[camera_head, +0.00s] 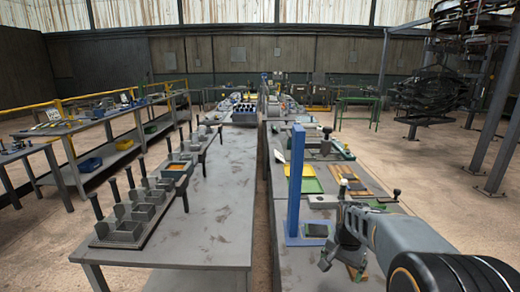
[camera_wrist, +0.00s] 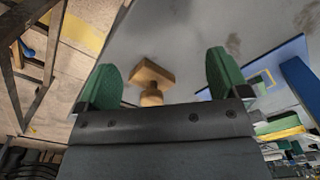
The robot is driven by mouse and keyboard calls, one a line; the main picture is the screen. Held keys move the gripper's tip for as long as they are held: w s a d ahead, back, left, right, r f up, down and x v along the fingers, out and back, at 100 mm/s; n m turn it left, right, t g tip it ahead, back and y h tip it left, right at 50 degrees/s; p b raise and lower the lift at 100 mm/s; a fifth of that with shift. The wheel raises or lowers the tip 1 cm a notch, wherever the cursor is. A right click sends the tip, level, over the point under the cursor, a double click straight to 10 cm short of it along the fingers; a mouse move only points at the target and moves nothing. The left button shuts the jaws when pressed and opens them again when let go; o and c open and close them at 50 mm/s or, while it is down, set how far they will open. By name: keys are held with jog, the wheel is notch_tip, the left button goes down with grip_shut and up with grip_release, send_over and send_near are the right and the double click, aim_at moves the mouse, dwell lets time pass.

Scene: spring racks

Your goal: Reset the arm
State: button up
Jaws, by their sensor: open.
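My arm reaches in from the lower right of the head view over the right-hand table (camera_head: 285,262). My gripper (camera_head: 328,262) points down beside the blue upright post. In the wrist view my gripper (camera_wrist: 163,72) is open, its two green finger pads wide apart. A small wooden piece with a square plate and a round knob (camera_wrist: 152,75) shows between the pads. It appears to be beyond them on the grey surface, and I see no contact. The fingertips are too small to make out in the head view.
The blue post (camera_head: 294,180) stands close left of my gripper. Trays and fixtures (camera_head: 340,175) fill the table behind it. The left-hand table (camera_head: 225,215) has a row of black-handled fixtures (camera_head: 125,228) and clear space at its right. A rack with dark hanging parts (camera_head: 428,95) stands at right.

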jog(key=s+a+r+n+t+p, duration=0.1)
jog(key=s+a+r+n+p, duration=0.1)
jog(key=s, duration=0.6)
jog(key=s+a+r+n+t+p, duration=0.2)
jog(key=s+a+r+n, duration=0.2)
jog(key=s+r+n, duration=0.2)
jog(key=shift+s+a+r, duration=0.25)
jog(key=shift+s+r, duration=0.1)
jog(key=shift+s, duration=0.5)
